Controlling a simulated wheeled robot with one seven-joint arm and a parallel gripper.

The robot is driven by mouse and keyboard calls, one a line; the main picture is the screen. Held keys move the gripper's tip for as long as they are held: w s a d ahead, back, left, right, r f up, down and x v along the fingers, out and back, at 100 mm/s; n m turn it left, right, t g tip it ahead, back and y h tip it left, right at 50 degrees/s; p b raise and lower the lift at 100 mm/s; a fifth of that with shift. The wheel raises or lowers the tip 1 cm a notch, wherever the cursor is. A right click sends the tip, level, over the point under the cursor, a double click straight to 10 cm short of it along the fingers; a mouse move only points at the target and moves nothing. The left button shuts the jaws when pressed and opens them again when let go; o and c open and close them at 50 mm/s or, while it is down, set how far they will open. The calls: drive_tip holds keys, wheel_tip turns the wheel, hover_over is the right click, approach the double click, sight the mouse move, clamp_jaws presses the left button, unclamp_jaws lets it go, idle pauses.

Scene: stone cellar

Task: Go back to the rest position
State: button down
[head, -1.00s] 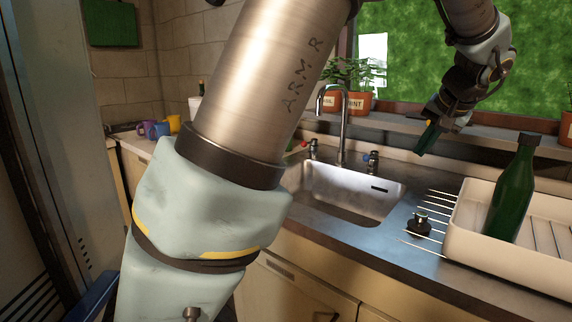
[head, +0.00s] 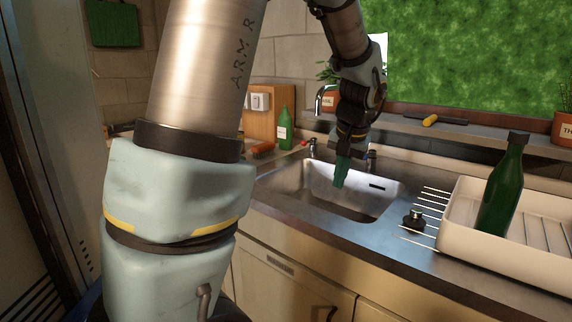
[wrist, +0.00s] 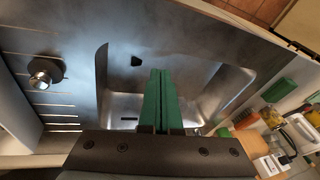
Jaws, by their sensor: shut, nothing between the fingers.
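My gripper (head: 341,172) points down over the sink (head: 300,190) in the head view. Its green fingers are together with nothing between them. In the wrist view the fingers (wrist: 160,95) lie side by side in front of the sink basin (wrist: 225,85). My arm runs up the left of the head view and bends over the top toward the sink, hiding part of the window ledge and tap.
A dish rack (head: 452,215) holding a green bottle (head: 503,185) stands on the right. A dark plug with a metal knob (head: 415,219) lies on the counter left of it. Another green bottle (head: 284,130) and a brush (head: 262,149) are behind the sink. Potted plants line the ledge.

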drive_tip(key=s+a+f+n+g, duration=0.1)
drive_tip(key=s+a+f+n, duration=0.1)
drive_tip(key=s+a, duration=0.4)
drive_tip(key=s+a+f+n+g+h, duration=0.1)
drive_tip(key=s+a+f, duration=0.4)
drive_tip(key=a, duration=0.8)
drive_tip(key=shift+s+a+f+n, duration=0.15)
drive_tip(key=shift+s+n, duration=0.25)
drive_tip(key=shift+n, duration=0.3)
